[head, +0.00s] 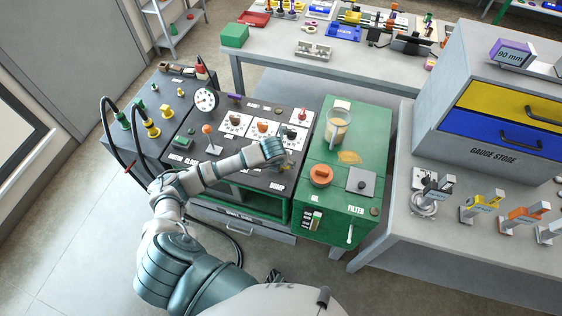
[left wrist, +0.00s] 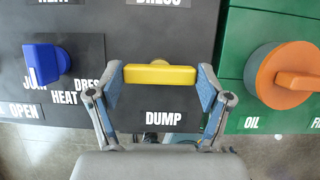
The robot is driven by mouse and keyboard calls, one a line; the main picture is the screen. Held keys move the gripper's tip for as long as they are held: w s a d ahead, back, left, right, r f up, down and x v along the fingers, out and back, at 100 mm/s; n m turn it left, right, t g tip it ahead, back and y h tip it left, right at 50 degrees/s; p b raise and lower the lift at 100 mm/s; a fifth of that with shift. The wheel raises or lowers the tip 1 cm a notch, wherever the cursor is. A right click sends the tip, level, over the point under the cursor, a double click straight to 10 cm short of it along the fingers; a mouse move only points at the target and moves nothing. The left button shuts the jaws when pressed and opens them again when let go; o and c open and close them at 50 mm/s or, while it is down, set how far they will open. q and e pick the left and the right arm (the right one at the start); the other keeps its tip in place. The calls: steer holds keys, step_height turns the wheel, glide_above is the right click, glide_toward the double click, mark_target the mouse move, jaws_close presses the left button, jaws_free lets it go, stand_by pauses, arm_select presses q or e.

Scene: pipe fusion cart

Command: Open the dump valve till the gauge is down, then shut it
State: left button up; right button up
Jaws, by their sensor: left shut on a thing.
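The yellow dump valve handle (left wrist: 160,75) sits above the DUMP label (left wrist: 163,118) on the dark panel. It lies crosswise in the left wrist view, between the blue-padded fingertips of my left gripper (left wrist: 161,84), which is shut on its two ends. In the head view my left arm reaches over the panel and its wrist largely hides the handle; the DUMP label (head: 277,187) shows just below. The round white gauge (head: 205,101) stands at the panel's back left; its needle is too small to read. My right gripper is not in view.
A blue knob (left wrist: 46,64) is left of the handle, and an orange OIL knob (left wrist: 288,78) is right on the green cabinet (head: 318,170). A beaker (head: 338,125) stands on that cabinet. Black hoses (head: 112,135) loop at the left. The grey gauge bench (head: 400,225) is at right.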

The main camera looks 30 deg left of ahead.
arm_select(q)
steer(key=o, duration=1.1)
steer(key=shift+d, duration=0.1)
steer(key=v, duration=1.2)
steer(key=shift+d, duration=0.1)
